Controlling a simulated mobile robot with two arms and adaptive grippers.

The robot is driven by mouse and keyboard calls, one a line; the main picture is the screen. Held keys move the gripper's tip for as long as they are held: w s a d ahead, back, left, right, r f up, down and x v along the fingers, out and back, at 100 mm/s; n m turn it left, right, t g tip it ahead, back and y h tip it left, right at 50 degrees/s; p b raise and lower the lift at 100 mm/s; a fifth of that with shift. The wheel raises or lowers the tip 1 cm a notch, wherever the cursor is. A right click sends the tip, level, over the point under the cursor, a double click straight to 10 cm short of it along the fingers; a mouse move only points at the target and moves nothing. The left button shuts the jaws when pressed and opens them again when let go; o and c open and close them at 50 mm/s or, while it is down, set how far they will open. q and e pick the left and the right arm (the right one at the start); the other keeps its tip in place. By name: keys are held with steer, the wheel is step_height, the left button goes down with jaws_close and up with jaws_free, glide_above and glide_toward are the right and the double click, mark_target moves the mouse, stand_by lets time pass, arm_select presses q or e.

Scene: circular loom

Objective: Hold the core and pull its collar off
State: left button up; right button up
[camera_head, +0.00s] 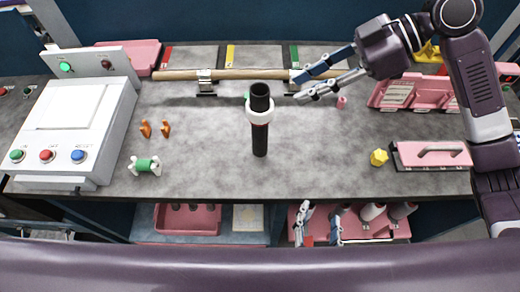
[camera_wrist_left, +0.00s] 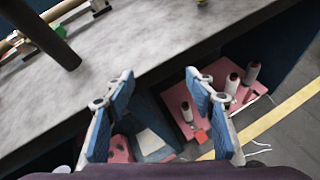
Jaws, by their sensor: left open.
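The core (camera_head: 260,138), a dark upright tube, stands on the grey worktop near the middle. A white collar (camera_head: 260,112) sits around it, with a red band just below and the dark top sticking out above. In the left wrist view the lower part of the core (camera_wrist_left: 50,36) shows at the upper left; the collar is out of that view. My left gripper (camera_head: 319,224) is open and empty, in front of the table's front edge and below the core; its fingers (camera_wrist_left: 158,88) also show in the left wrist view. My right gripper (camera_head: 297,86) is empty with fingers apart, right of the collar.
A control box (camera_head: 78,118) stands at the left and a wooden rod (camera_head: 240,73) lies on brackets at the back. Pink trays (camera_head: 430,158) are at the right. A lower shelf holds thread cones (camera_head: 372,211).

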arm_select(q)
steer(key=w+a+r+t, duration=0.1)
steer(key=w+a+r, duration=0.2)
steer(key=r, duration=0.1)
steer(key=n+t+y, duration=0.2)
steer(key=n+y, duration=0.2)
steer(key=n, duration=0.2)
glide_toward(260, 138)
steer(key=x, duration=0.5)
steer(key=shift+r, duration=0.25)
steer(key=x, duration=0.7)
steer(key=shift+w+f, duration=0.2)
steer(key=c, duration=1.3)
